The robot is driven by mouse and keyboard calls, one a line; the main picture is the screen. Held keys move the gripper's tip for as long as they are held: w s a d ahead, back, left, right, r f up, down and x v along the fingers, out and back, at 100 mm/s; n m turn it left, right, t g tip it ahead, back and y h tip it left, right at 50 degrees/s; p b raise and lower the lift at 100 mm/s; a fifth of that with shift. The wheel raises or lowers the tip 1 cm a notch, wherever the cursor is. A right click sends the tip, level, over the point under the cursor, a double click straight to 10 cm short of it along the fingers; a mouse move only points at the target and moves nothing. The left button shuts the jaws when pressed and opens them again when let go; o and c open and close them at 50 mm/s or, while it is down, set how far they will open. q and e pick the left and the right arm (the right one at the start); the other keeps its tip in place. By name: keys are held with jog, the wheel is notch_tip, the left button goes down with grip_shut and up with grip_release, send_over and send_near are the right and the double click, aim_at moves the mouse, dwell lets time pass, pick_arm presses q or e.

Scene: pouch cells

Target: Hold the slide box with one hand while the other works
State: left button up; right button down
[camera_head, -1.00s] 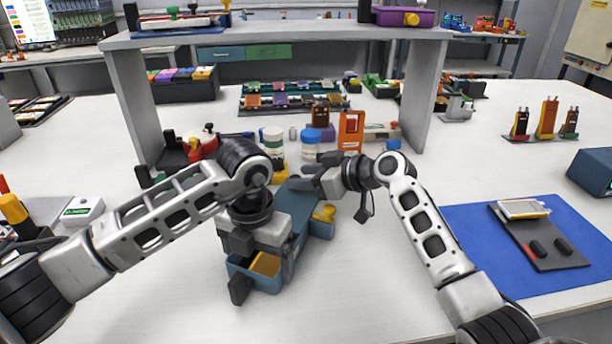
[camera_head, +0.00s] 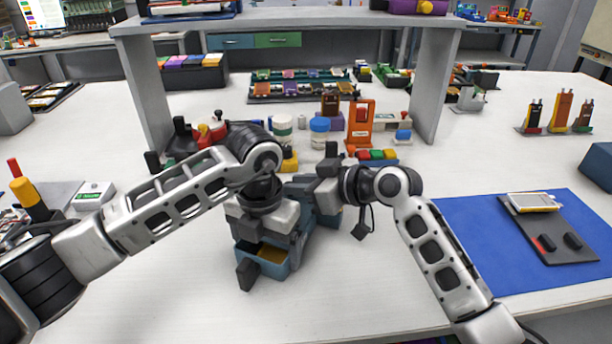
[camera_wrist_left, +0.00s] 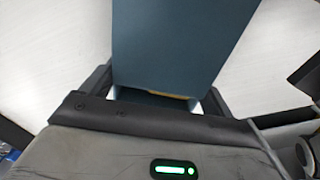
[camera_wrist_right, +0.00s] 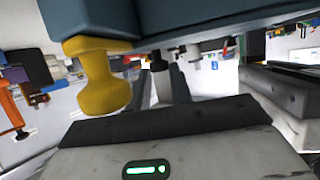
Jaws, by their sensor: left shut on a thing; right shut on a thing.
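The blue-grey slide box (camera_head: 266,266) stands on the white table in the middle of the head view. Its near end is open, with something yellow (camera_head: 271,253) inside. My left gripper (camera_head: 270,240) is over the near part, shut on the box. In the left wrist view its fingers (camera_wrist_left: 160,88) flank the box's wide blue face (camera_wrist_left: 182,40). My right gripper (camera_head: 325,182) is shut at the far right end of the box; the gripped part is mostly hidden. The right wrist view shows a yellow knob (camera_wrist_right: 100,80) on the blue box (camera_wrist_right: 190,15), left of the fingers (camera_wrist_right: 163,78).
Jars (camera_head: 320,130), an orange stand (camera_head: 360,122) and coloured blocks (camera_head: 377,156) are close behind the box. A grey shelf frame (camera_head: 430,90) spans the back. A blue mat (camera_head: 480,250) with a dark plate (camera_head: 560,240) lies at right. The table's front is clear.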

jog(key=c, duration=1.2)
grip_release()
jog(key=shift+c, duration=0.2)
jog(key=shift+d, duration=0.1)
jog(key=v, duration=1.2)
jog(key=shift+w, duration=0.1)
